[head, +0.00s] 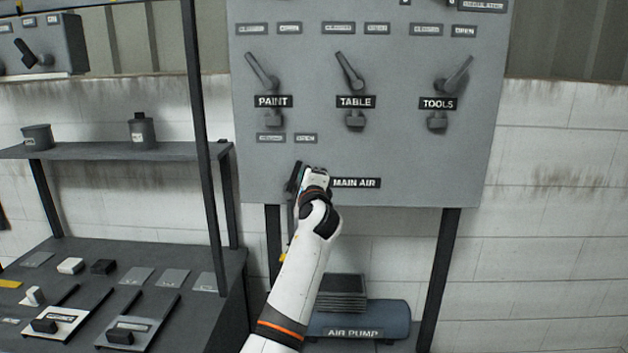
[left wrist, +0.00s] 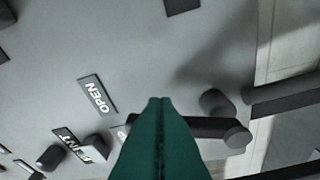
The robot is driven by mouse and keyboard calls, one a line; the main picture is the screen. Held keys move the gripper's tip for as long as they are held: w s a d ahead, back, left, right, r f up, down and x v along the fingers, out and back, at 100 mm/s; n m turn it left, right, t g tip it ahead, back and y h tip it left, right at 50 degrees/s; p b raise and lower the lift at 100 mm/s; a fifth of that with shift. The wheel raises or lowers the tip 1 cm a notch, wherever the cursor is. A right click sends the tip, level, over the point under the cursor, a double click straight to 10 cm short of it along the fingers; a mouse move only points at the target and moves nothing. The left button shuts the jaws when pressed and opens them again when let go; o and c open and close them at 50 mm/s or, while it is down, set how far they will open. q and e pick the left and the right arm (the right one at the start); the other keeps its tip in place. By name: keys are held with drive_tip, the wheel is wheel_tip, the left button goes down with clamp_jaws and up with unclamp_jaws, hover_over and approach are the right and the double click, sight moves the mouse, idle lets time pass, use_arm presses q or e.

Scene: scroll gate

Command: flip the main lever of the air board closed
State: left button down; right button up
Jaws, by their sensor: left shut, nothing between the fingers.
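The grey air board (head: 400,150) stands upright in the head view. The MAIN AIR label (head: 355,183) sits near its lower edge. My left gripper (head: 303,178) is just left of that label, in front of the board, and covers most of the main lever's place. In the left wrist view its green fingertips (left wrist: 160,103) are shut together and empty. A dark lever (left wrist: 205,127), likely the main one, runs right from behind the fingers to a round knob. I cannot tell whether the fingers touch it. An OPEN label (left wrist: 97,95) lies to their left. My right gripper is out of view.
Above are the PAINT lever (head: 262,70), TABLE lever (head: 349,70) and TOOLS lever (head: 458,75). A dark shelf (head: 110,150) and a bench with sliders (head: 55,325) stand left. The air pump (head: 360,320) lies below the board. The wall right of the board is clear.

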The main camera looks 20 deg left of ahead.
use_arm(q)
drive_tip(key=shift+s+a+r+n+g+h+p, duration=0.3)
drive_tip(key=shift+a+n+p, duration=0.55)
drive_tip(key=shift+n, duration=0.8)
drive_tip(key=shift+s+a+r+n+g+h+p, duration=0.3)
drive_tip(key=shift+a+n+p, duration=0.2)
drive_tip(key=shift+a+n, duration=0.85)
drive_tip(key=shift+s+a+r+n+g+h+p, duration=0.15)
drive_tip(key=shift+s+a+n+g+h+p, duration=0.4)
drive_tip(key=shift+n, duration=1.35)
drive_tip(key=shift+w+a+t, duration=0.25)
drive_tip(key=shift+a, duration=0.05)
drive_tip(key=shift+r+p, duration=0.1)
drive_tip(key=shift+p, duration=0.2)
